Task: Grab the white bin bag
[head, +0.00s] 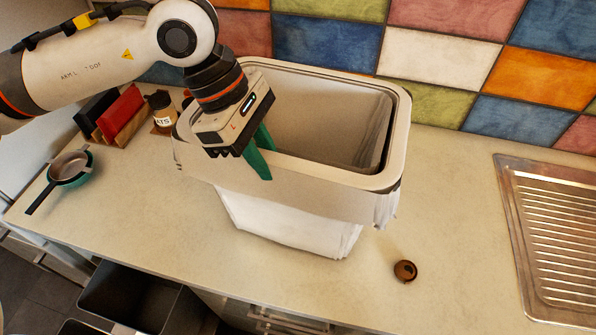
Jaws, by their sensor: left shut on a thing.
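The white bin bag (295,228) hangs around the outside of a pale bin (401,120) that stands on the counter. Its folds show below the bin's broad rim band, at the front and at the right corner. My left gripper (260,160) is at the near left part of the bin's rim, with its green fingers pointing down at the rim. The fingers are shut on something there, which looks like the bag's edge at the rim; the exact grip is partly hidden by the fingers. My right gripper is not in view.
A small brown round object (405,270) lies on the counter (450,220) right of the bin. A metal drainer (560,240) is at the right. A pan (70,168), a red board (121,112) and a jar (162,110) stand left. An open drawer (140,298) is below.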

